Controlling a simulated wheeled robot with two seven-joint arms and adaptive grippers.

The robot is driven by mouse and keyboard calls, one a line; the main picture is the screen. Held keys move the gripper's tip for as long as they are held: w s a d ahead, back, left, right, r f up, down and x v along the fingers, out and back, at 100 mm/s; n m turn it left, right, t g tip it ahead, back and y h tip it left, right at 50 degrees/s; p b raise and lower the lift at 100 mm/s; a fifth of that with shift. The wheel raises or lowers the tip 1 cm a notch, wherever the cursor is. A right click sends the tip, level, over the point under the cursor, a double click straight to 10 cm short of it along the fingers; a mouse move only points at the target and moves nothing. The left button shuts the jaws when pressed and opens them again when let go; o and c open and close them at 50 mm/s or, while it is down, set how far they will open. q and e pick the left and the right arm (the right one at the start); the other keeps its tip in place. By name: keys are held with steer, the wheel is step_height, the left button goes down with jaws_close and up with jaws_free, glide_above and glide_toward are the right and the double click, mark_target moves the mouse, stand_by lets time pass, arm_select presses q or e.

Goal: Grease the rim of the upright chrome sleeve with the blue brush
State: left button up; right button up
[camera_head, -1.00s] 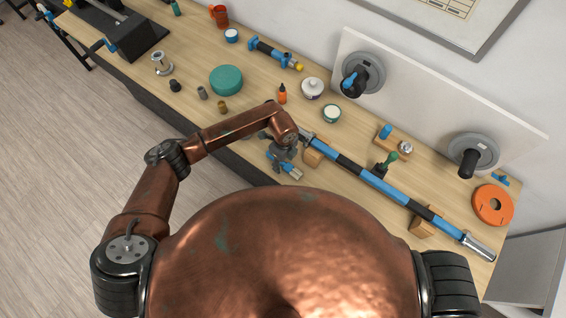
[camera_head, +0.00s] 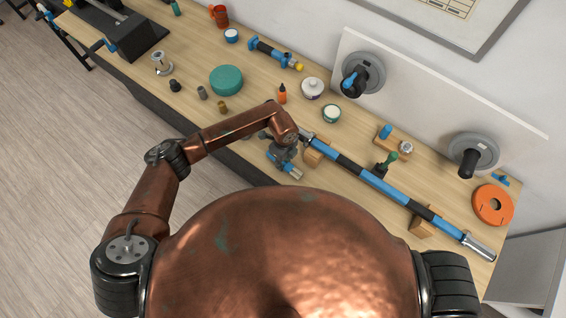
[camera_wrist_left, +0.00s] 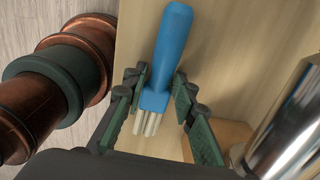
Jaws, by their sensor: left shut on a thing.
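The blue brush (camera_wrist_left: 168,55) is held in my left gripper (camera_wrist_left: 160,103), which is shut on it near the bristle end. In the wrist view its handle points up and its pale bristles point down towards the palm. In the head view my left gripper (camera_head: 284,158) and the brush (camera_head: 291,172) are at the table's near edge. An upright chrome piece with a flanged foot (camera_head: 162,63), which looks like the sleeve, stands at the upper left, well apart from the brush. Its rim is too small to judge. My right gripper is out of view.
A long blue and black bar (camera_head: 378,182) with chrome ends lies on wooden blocks to the right of my left gripper. Its near chrome end (camera_wrist_left: 292,125) is close in the wrist view.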

mark_target(285, 164)
arm_select(q)
steer(key=shift+r+b, duration=0.3)
steer(key=shift+r, duration=0.25)
steer(key=r, duration=0.1)
steer(key=r+b, duration=0.1)
steer(key=shift+s+d+r, duration=0.2)
steer(key=shift+s+r, duration=0.05)
steer(key=shift+r, duration=0.05)
steer(key=s+d+r+b, duration=0.3)
steer(key=s+d+r, duration=0.2)
steer(key=s+r, duration=0.4)
steer(key=s, duration=0.3)
steer(key=shift+s+d+r, duration=0.15)
steer(key=shift+r, duration=0.05)
steer(key=o, duration=0.5)
steer(key=c, duration=0.5)
